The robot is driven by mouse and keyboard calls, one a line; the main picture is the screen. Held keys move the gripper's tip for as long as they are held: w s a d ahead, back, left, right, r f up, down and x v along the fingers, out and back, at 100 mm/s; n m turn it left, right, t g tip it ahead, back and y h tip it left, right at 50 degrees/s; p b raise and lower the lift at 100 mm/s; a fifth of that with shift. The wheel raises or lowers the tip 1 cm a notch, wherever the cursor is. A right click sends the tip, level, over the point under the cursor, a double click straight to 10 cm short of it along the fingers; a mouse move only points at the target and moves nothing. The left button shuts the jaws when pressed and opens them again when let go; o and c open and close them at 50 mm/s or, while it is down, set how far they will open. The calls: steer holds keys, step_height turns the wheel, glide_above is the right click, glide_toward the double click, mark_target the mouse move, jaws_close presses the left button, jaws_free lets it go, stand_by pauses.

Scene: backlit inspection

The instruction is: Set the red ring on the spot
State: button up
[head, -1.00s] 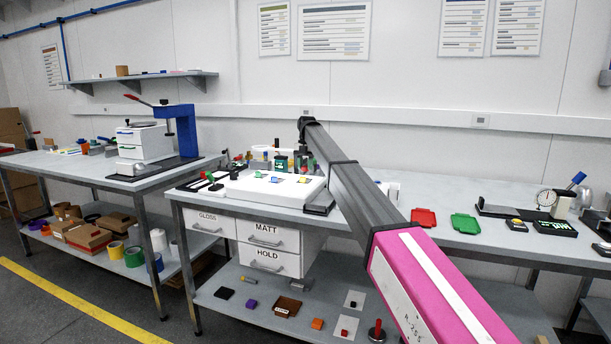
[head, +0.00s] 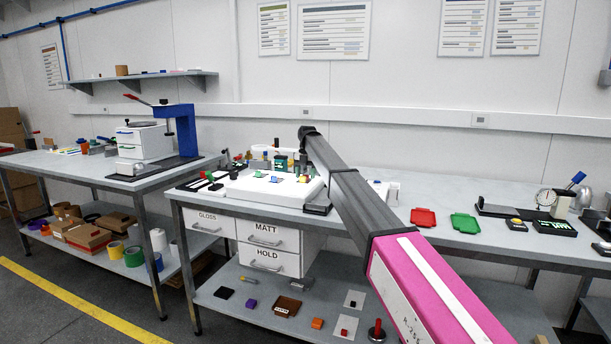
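My arm reaches from the lower right to the white light box (head: 243,189) on the middle bench. Its dark far end stands over the box's back right. My gripper (head: 303,162) seems to hang below that end, small and dark among the clutter, so its fingers cannot be made out. Small coloured pieces lie on the box: a green-blue one (head: 258,174), a blue-yellow one (head: 276,179) and a yellow-orange one (head: 303,179). I cannot make out a red ring or a marked spot for certain.
Several small items crowd the bench behind the box. A red tray (head: 423,217) and a green tray (head: 465,221) lie to the right, with a dial gauge (head: 545,197) beyond. Drawers (head: 268,240) hang under the bench. Bare bench shows behind the trays.

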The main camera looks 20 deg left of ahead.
steer(key=shift+r, duration=0.15)
step_height(320, 180, up, 12)
steer(key=w, duration=0.1)
steer(key=shift+w, duration=0.4)
